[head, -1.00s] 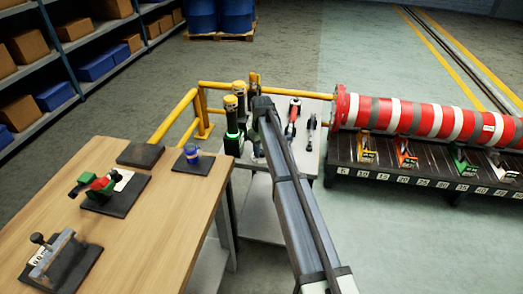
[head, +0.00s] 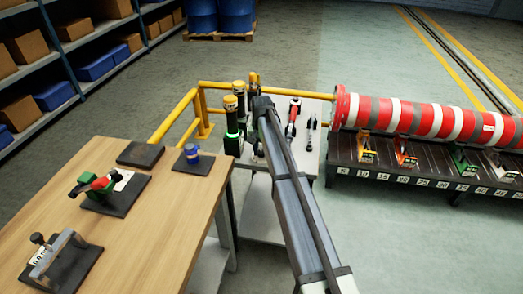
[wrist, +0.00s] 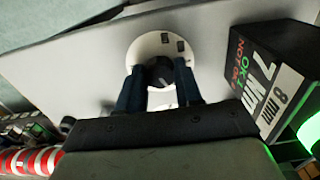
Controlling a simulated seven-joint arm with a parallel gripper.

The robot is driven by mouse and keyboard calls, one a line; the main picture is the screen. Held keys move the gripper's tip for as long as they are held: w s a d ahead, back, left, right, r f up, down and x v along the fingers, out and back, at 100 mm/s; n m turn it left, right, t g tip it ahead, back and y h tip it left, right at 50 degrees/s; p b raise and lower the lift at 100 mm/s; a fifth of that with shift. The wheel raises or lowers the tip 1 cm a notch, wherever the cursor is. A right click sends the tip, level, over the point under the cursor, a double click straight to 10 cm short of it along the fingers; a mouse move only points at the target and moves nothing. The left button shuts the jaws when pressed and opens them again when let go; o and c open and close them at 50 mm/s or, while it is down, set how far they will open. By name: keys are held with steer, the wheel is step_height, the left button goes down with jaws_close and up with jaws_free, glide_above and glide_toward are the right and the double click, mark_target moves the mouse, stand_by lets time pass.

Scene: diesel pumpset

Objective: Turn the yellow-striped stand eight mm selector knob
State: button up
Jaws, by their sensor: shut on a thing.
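In the wrist view, the dark selector knob (wrist: 160,72) sits on a round white dial plate (wrist: 143,46) with small black marks. My gripper (wrist: 158,84) has its two dark fingers closed on either side of the knob. A black block with OK, NOT OK, 7 NM and 8 MM lettering (wrist: 262,85) stands just right of the dial, beside a green glowing ring (wrist: 309,133). In the head view, a black stand with a yellow top and green ring (head: 231,115) is left of my arm's end. My arm largely hides the knob and fingers there.
A second yellow-topped post (head: 240,88) stands behind the first. A yellow rail (head: 178,115) runs behind. A wooden bench (head: 150,215) with fixtures is at left, a red-striped cylinder (head: 430,117) at right.

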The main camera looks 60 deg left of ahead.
mark_target(262, 152)
steer(key=shift+m, duration=0.4)
steer(key=o, duration=1)
steer(key=shift+o, duration=0.2)
step_height(262, 152, up, 14)
steer(key=shift+f, duration=0.1)
stand_by(0.6)
